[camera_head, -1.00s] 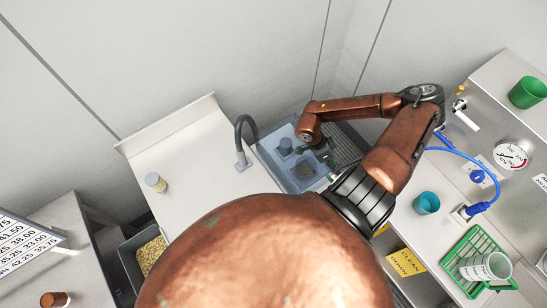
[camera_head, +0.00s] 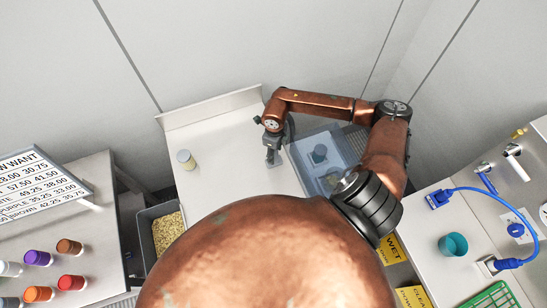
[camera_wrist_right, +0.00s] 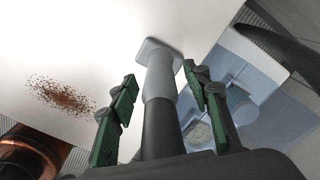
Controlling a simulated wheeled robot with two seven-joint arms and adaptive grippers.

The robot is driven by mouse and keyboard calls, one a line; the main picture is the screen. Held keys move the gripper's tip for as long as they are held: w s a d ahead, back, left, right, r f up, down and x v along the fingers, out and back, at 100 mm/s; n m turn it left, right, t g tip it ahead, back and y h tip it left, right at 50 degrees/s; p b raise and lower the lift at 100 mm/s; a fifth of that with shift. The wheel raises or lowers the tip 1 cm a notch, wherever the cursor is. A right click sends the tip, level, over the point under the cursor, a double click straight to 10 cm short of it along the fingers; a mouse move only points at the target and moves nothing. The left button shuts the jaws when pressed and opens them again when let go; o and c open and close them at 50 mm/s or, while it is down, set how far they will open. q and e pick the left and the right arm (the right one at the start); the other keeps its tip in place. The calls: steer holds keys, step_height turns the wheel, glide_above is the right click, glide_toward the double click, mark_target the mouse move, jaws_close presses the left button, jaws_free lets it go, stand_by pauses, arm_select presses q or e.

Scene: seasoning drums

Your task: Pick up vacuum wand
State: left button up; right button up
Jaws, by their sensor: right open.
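The vacuum wand, grey with a dark tube, shows in the wrist view (camera_wrist_right: 160,80) and stands on the pale counter. In the head view its foot (camera_head: 272,157) shows just below my right gripper (camera_head: 273,138), and its upper part is mostly hidden. In the wrist view the green-padded fingers of my right gripper (camera_wrist_right: 162,100) are open, one on each side of the wand. A gap shows between each finger and the wand. My left gripper is not in view.
A blue-grey basin (camera_head: 325,160) with a cup inside lies right of the wand. Brown powder (camera_wrist_right: 62,96) is scattered on the counter in the wrist view. A bin of yellow grains (camera_head: 166,232) is at lower left.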

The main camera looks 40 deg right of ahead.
step_height(320, 180, down, 4)
steer(key=shift+w+f+p, duration=0.1)
steer(key=shift+w+p, duration=0.05)
steer(key=shift+p, duration=0.4)
steer(key=shift+c, duration=0.3)
jaws_close()
